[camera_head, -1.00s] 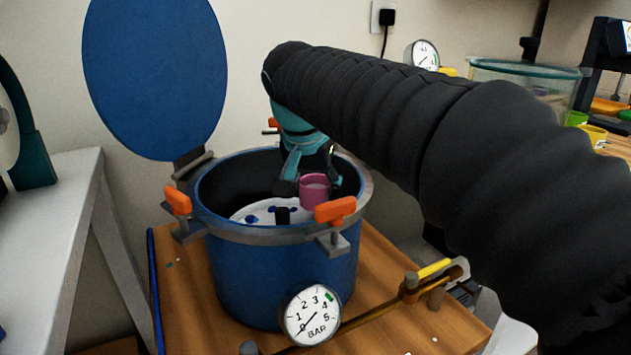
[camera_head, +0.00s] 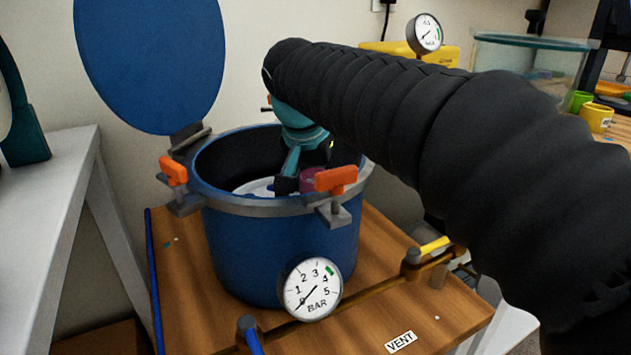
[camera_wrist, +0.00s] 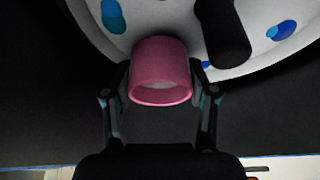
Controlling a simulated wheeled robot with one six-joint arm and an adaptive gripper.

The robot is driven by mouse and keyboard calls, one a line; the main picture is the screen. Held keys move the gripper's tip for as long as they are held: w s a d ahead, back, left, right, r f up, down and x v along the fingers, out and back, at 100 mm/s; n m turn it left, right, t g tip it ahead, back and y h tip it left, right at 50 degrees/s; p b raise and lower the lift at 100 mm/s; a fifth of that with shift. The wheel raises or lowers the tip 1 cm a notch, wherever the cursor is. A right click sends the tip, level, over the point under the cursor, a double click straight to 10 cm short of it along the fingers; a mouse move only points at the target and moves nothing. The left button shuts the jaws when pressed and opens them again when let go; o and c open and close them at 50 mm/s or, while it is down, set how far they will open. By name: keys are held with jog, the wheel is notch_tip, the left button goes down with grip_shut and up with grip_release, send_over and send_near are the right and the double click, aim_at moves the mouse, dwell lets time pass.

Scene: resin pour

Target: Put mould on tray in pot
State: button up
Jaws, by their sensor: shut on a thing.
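The mould is a pink cup (camera_wrist: 160,72), held between the two fingers of my gripper (camera_wrist: 162,85) in the wrist view. In the head view the mould (camera_head: 308,180) shows only in part, behind an orange clamp, and my gripper (camera_head: 300,178) reaches down inside the open blue pot (camera_head: 270,240). The white tray (camera_head: 250,187) with blue spots lies inside the pot; it also shows in the wrist view (camera_wrist: 255,60), close to the mould, with a dark post on it. I cannot tell whether the mould's base touches the tray.
The blue lid (camera_head: 150,60) stands open behind the pot. Orange clamps (camera_head: 336,180) stick out at the rim. A pressure gauge (camera_head: 310,288) is at the pot's front. Yellow and green cups (camera_head: 597,117) stand at the far right. A grey table (camera_head: 45,190) is at the left.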

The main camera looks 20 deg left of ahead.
jog(key=shift+f+b, duration=0.35)
jog(key=shift+f, duration=0.15)
jog(key=o, duration=1.3)
notch_tip(320, 180, up, 6)
jog(key=p, duration=0.5)
jog(key=shift+f, duration=0.2)
jog(key=shift+r+p, duration=0.3)
jog(key=shift+r, duration=4.45)
